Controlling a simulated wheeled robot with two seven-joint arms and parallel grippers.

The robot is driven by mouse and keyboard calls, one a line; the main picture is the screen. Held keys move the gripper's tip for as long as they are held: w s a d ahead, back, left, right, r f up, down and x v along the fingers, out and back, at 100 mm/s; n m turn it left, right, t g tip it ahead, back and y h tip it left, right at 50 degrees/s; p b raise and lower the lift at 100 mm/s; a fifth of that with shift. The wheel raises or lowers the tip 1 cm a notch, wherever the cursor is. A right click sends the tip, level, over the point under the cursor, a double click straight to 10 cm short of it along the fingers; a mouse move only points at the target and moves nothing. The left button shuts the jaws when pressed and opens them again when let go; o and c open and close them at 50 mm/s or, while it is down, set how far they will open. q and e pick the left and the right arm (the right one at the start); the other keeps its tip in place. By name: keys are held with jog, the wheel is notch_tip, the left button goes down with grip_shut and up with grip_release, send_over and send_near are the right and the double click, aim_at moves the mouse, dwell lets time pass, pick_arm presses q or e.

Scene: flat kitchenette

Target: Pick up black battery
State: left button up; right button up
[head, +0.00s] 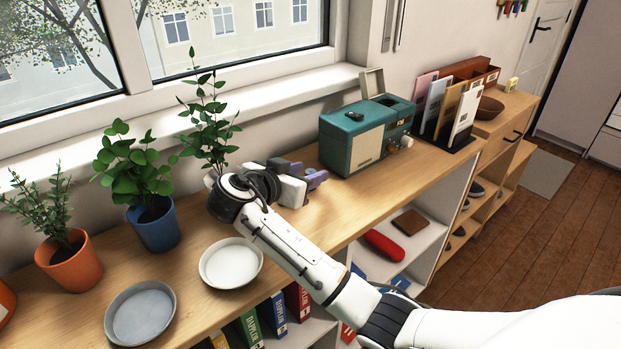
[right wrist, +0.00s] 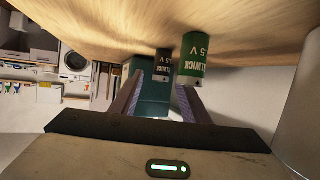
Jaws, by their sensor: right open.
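The black battery (right wrist: 162,66) stands on the wooden top, which appears at the upper edge of the right wrist view. A larger green battery (right wrist: 194,58) stands beside it on the right. My right gripper (right wrist: 159,84) is open, its two fingers reaching toward the batteries. The black battery shows in the gap between the fingertips, and the green one is near the right fingertip. I cannot tell whether either is touched. In the head view my right gripper (head: 314,178) is low over the wooden top, and its hand hides the batteries. My left gripper is not in view.
A teal radio (head: 350,148) stands just beyond my right gripper. A white plate (head: 231,263), a grey plate (head: 140,314) and potted plants, one in a blue pot (head: 154,230), are to the left. A letter holder (head: 447,137) is further right. The wooden top before the radio is clear.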

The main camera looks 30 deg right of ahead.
grip_shut()
